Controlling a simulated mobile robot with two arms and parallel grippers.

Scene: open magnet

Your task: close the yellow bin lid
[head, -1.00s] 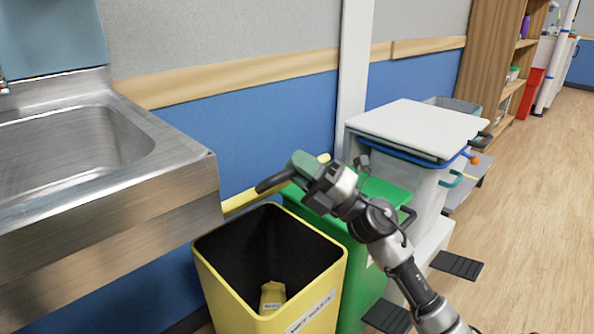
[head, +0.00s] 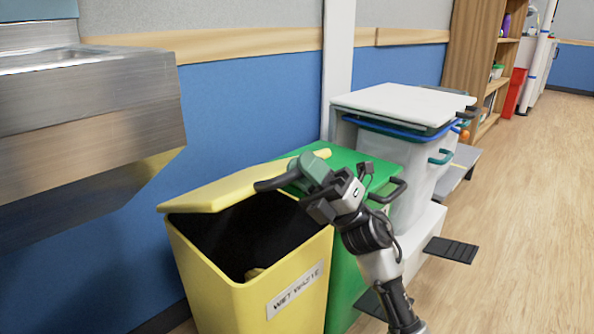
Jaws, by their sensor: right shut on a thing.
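The yellow bin (head: 245,300) stands at lower centre in the head view, with a "WET WASTE" label on its front. Its yellow lid (head: 215,193) is tilted low over the back of the opening, partly open. The dark interior and a small yellowish item (head: 254,273) show beneath. A dark handle (head: 272,184) sticks out at the lid's right part. My left gripper is not in view.
A green bin (head: 345,285) stands close on the right of the yellow one. Beyond it are a white-lidded bin (head: 405,103) and black pedals (head: 452,250). A steel sink (head: 90,100) overhangs at left. The wooden floor at right is clear.

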